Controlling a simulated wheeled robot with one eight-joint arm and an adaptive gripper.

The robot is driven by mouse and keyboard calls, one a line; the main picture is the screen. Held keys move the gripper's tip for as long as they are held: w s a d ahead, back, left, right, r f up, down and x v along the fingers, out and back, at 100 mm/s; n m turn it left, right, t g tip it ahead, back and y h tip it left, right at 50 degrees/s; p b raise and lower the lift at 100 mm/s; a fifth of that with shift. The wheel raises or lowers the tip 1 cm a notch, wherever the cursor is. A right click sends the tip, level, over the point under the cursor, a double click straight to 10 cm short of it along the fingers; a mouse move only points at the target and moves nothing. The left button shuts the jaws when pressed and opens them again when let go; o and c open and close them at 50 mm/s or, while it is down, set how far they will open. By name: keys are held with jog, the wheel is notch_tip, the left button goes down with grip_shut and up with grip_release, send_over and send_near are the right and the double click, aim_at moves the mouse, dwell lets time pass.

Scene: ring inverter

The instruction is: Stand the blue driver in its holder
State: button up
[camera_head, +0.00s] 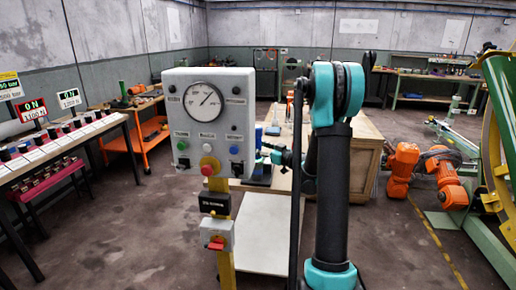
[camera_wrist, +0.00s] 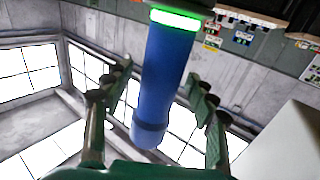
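A blue cylinder with a bright green band at its far end, which looks like the blue driver (camera_wrist: 165,75), runs lengthwise between the fingers of my gripper (camera_wrist: 160,82) in the wrist view. The fingers are spread on either side, with background showing in the gaps, clearest on the left. No contact with the cylinder shows. In the head view my gripper (camera_head: 268,150) is small and partly hidden behind the control box, beside dark blue parts (camera_head: 262,172) that I cannot tell apart. I cannot make out the holder for certain.
A grey control box (camera_head: 208,120) with a dial stands on a yellow post (camera_head: 226,262) close in front. A wooden crate (camera_head: 358,165) stands behind my arm. A long bench (camera_head: 70,142) is on the left, orange machinery (camera_head: 404,165) on the right.

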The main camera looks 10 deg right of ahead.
jog(key=v, duration=1.2)
jog(key=s+d+r+m+t+h, duration=0.2)
jog(key=d+r+m+t+h, duration=0.3)
jog(key=d+r+m+h, duration=0.65)
jog(key=s+a+f+g+h, duration=0.25)
jog(key=s+f+g, duration=0.25)
jog(key=s+f, duration=0.3)
jog(key=s+a+f+g+h, duration=0.1)
jog(key=s+a+f+g, duration=0.25)
jog(key=s+f, duration=0.45)
jog(key=s+a+f+n+g+y, duration=0.1)
jog(key=s+a+f+n+g, duration=0.1)
jog(key=s+a+f+g, duration=0.1)
jog(key=s+a+f+n+g+y, duration=0.1)
jog(key=s+a+f+g+y, duration=0.1)
jog(key=s+a+f, duration=0.4)
jog(key=s+f+g, duration=0.1)
jog(key=s, duration=0.3)
jog(key=shift+s+a+f+n+y, duration=0.2)
jog(key=shift+s+f+n+y, duration=0.1)
jog(key=shift+s+n, duration=0.05)
